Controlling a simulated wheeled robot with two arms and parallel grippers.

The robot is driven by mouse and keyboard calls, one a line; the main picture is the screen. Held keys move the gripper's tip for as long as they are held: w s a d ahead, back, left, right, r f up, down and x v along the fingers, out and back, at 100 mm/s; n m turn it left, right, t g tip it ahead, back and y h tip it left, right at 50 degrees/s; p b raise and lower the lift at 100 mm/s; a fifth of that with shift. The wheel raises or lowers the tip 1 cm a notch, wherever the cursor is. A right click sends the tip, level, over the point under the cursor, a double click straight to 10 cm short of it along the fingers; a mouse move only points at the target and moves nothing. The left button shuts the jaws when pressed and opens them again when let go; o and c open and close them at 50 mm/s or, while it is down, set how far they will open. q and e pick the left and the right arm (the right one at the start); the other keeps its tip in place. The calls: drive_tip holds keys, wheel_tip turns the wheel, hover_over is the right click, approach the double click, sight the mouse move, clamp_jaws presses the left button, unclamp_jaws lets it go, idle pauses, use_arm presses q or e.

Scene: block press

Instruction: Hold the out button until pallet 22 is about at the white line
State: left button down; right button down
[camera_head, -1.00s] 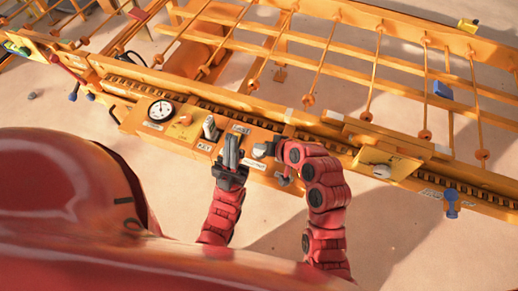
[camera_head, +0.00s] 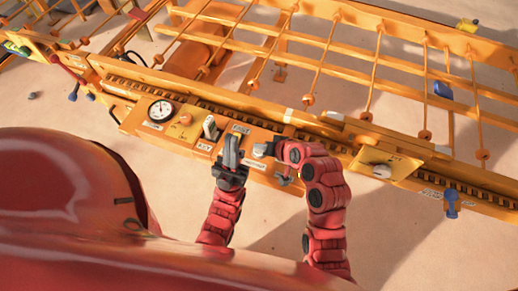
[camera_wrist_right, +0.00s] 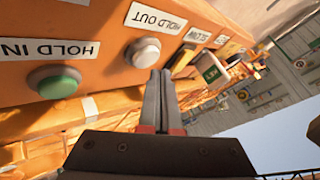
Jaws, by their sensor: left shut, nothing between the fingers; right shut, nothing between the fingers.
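My right gripper (camera_wrist_right: 160,78) is shut and empty. In the right wrist view its fingertips are at the lower edge of the pale round out button (camera_wrist_right: 143,53), by the HOLD OUT label. I cannot tell whether the button is pressed down. In the head view the right gripper (camera_head: 262,150) is at the control panel, partly hidden by its own wrist. My left gripper (camera_head: 231,148) is shut and empty, just left of the right one, over the panel's front edge. I cannot make out pallet 22 or tell which mark is the white line.
A green button (camera_wrist_right: 59,82) labelled HOLD IN is left of the out button in the wrist view. Orange rails and rods fill the back.

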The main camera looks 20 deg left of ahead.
drive_tip(key=shift+f, duration=0.45)
